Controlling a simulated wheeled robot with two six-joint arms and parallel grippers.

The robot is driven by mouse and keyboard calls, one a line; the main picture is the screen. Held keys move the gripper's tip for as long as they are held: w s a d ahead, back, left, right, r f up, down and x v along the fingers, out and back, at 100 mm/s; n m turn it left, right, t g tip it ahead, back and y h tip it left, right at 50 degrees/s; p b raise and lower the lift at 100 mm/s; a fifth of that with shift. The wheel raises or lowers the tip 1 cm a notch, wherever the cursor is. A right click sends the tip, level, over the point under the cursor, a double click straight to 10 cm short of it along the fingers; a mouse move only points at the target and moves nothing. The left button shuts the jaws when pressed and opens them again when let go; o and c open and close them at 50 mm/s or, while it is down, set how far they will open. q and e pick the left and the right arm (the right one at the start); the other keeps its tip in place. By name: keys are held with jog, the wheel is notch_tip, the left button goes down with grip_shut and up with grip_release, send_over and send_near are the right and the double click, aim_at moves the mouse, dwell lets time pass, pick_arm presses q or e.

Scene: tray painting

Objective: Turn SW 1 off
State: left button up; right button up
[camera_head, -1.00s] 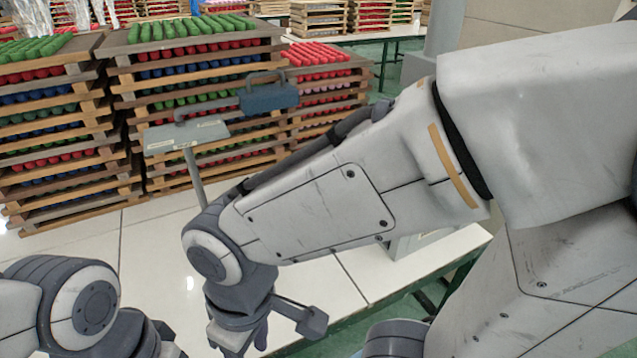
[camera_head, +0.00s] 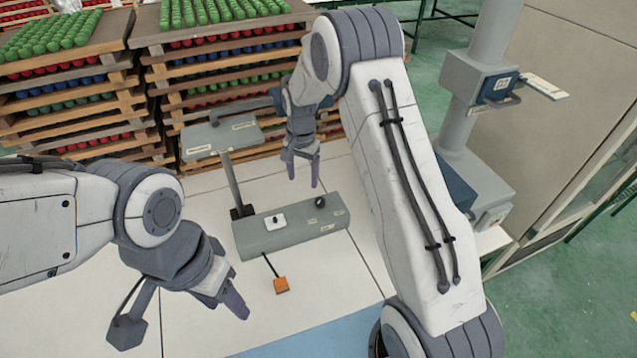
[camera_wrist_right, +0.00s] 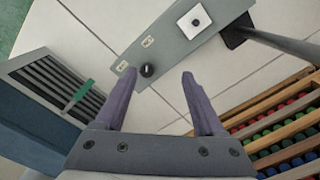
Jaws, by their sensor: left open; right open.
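A grey control box (camera_head: 262,238) stands on the white table. Its sloped top bears a white plate with a small dark button (camera_head: 276,222) and a black knob (camera_head: 320,202). The labels are too small to read, so I cannot tell which control is SW 1. My right gripper (camera_head: 303,182) is open, pointing down above and behind the box near the knob. In the right wrist view its open fingers (camera_wrist_right: 158,78) frame empty space; the knob (camera_wrist_right: 147,71) shows just beyond the left fingertip. My left gripper (camera_head: 236,308) is open at the lower left, away from the box.
Racks of coloured pieces (camera_head: 75,80) fill the back. A grey column (camera_head: 480,110) with a switch box stands at the right.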

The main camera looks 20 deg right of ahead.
aim_at(320, 200)
jog(key=w+d+f+m+p, duration=0.1)
jog(key=w+d+f+m, duration=0.1)
jog(key=d+f+m, duration=0.3)
jog(key=f+p, duration=0.1)
jog(key=f, duration=0.1)
jog(key=f+n+p, duration=0.1)
jog(key=f, duration=0.2)
jog(key=d+f+n+p, duration=0.1)
jog(key=f, duration=0.2)
jog(key=shift+w+p, duration=0.25)
jog(key=shift+p, duration=0.1)
jog(key=shift+f, duration=0.6)
pick_arm(q)
notch_tip(320, 200, up, 6)
jog(key=shift+f, duration=0.1)
pick_arm(e)
grip_shut()
pick_arm(q)
jog(key=shift+f, duration=0.1)
